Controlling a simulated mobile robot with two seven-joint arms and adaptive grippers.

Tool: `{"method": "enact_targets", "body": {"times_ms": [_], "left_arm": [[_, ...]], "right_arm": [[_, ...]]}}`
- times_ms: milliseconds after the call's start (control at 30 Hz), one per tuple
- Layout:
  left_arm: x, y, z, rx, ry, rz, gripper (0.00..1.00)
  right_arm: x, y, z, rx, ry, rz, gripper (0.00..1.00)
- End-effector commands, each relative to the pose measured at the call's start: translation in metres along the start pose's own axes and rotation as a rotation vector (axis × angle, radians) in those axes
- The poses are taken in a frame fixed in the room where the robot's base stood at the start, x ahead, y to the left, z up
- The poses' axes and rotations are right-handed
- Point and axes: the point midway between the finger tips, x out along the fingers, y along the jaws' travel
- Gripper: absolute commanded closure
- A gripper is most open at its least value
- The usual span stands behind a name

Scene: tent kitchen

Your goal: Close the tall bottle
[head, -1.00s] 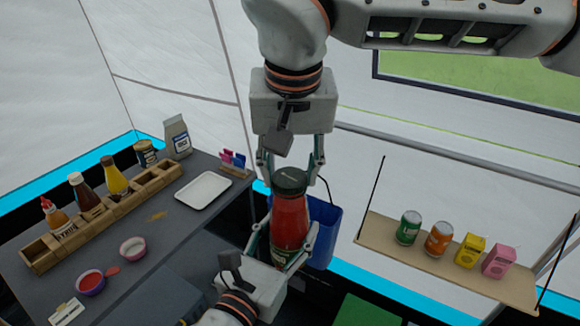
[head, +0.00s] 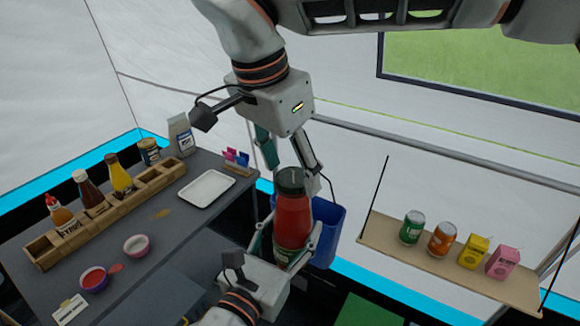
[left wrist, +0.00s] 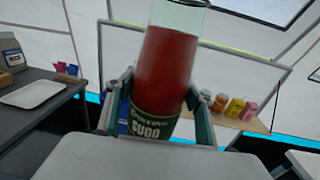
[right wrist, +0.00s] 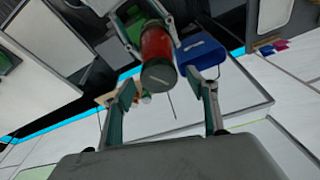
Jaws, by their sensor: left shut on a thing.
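The tall bottle (head: 291,225) holds red sauce, has a green SUGO label (left wrist: 150,123) and stands upright in my left gripper (head: 290,240). The left fingers are shut on its lower part. A dark lid (head: 291,181) sits on the bottle's top; I cannot tell how tightly it is seated. My right gripper (head: 294,168) points down from above, its fingers spread at the lid. In the right wrist view the lid (right wrist: 158,75) lies between and beyond the open fingers, apart from them.
A blue bin (head: 328,233) is behind the bottle. A counter at left holds a wooden rack (head: 105,210) of sauce bottles, a white tray (head: 206,188) and small bowls. A hanging shelf (head: 390,243) at right bears cans and cartons.

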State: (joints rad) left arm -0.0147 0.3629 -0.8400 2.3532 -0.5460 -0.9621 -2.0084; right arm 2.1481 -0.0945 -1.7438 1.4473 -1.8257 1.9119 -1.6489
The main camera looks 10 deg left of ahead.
Motion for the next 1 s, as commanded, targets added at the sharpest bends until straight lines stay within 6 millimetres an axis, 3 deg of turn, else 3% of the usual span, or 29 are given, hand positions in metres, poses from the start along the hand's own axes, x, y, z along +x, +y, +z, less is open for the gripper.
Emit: {"method": "enact_targets", "body": {"times_ms": [367, 700, 1000], "left_arm": [[0.0, 0.001, 0.004, -0.002, -0.008, 0.001, 1.0], [0.0, 0.001, 0.004, -0.002, -0.009, 0.001, 1.0], [0.0, 0.001, 0.004, -0.002, -0.008, 0.001, 1.0]], "right_arm": [[-0.005, 0.0, -0.002, 0.0, 0.0, 0.0, 0.43], [-0.042, 0.0, -0.012, -0.001, 0.001, 0.0, 0.43], [-0.043, 0.0, -0.012, -0.002, -0.001, 0.002, 0.46]]}}
